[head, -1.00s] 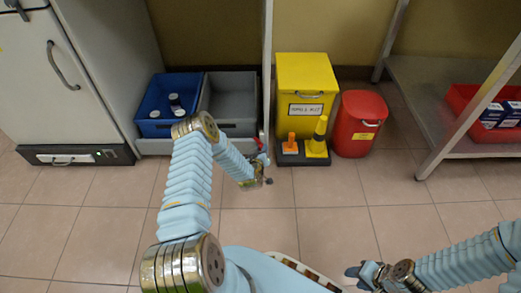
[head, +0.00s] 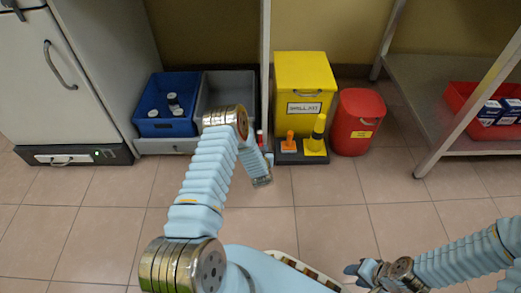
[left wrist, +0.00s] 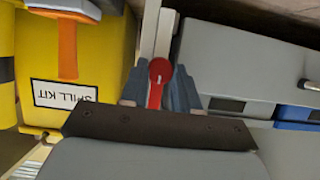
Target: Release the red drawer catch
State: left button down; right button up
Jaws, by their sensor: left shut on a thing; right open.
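The red drawer catch (left wrist: 157,80) is a small red lever with a round head, on a pale upright post. In the left wrist view my left gripper (left wrist: 157,92) has one finger on each side of it and is shut on it. In the head view my left gripper (head: 265,158) is beside the right end of a pale drawer (head: 165,146) under two bins; my arm hides part of that end. My right gripper (head: 354,269) is open and empty over the floor at the lower right.
A blue bin (head: 148,126) with several containers and a grey bin (head: 212,82) stand above the drawer. To the right are a yellow spill kit box (head: 303,75), a red bin (head: 357,121) and a metal shelf (head: 430,85). The tiled floor in front is clear.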

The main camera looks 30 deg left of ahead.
dwell(0.3)
pick_arm(q)
jog(key=c, duration=0.8)
grip_release()
jog(key=p+v, duration=0.2)
jog(key=v, duration=1.2)
jog(key=shift+p, duration=0.35)
